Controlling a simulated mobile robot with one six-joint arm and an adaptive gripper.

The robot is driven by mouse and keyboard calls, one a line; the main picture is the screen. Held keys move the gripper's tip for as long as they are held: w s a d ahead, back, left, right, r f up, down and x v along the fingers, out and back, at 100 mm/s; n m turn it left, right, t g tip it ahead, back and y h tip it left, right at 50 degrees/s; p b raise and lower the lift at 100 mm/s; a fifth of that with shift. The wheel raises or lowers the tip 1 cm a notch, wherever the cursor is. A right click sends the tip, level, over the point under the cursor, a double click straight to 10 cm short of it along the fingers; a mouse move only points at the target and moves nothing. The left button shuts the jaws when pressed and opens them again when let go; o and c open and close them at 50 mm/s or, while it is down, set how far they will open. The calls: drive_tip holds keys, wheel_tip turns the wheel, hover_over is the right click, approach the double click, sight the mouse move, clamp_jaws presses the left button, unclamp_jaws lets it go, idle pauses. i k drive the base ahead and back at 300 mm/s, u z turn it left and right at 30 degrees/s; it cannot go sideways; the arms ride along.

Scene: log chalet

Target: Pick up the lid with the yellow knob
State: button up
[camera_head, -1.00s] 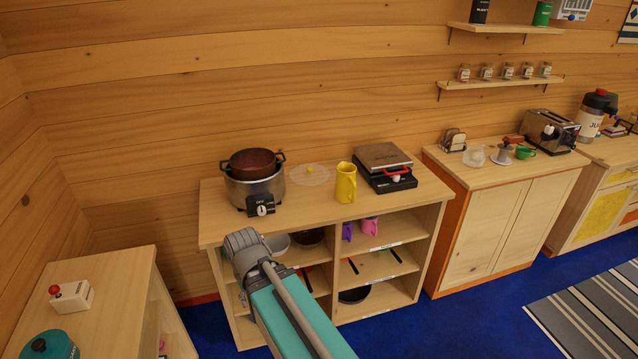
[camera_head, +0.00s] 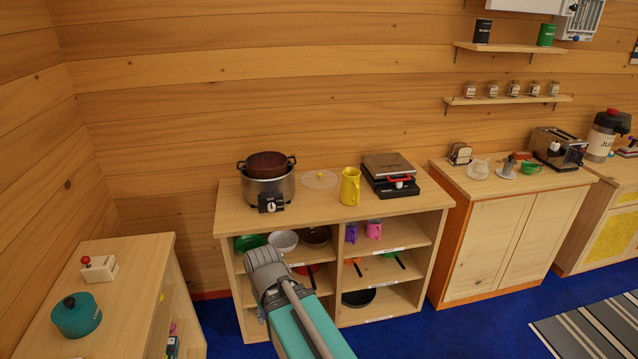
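A clear, see-through lid (camera_head: 310,181) with a small yellow knob (camera_head: 320,175) lies flat on the wooden counter (camera_head: 235,217), close to the wall. It sits between the cooker on its left and the yellow pitcher on its right. My arm rises from the bottom of the head view, in front of the open shelves below the counter. The arm's visible end is a grey joint; my gripper fingers do not show. The arm is well apart from the lid.
A silver cooker (camera_head: 268,189) holds a dark red pot (camera_head: 266,165). A yellow pitcher (camera_head: 350,187) and a black-and-grey press grill (camera_head: 390,180) stand right of the lid. A side cabinet at lower left bears a teal pot (camera_head: 76,316) and a red-button box (camera_head: 99,269).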

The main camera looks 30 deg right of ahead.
sight(314, 178)
drive_tip(key=i, duration=1.6)
drive_tip(key=z, duration=0.7)
drive_tip(key=i, duration=0.4)
drive_tip(key=z, duration=0.35)
drive_tip(key=k, duration=0.95)
drive_tip(key=z, duration=0.1)
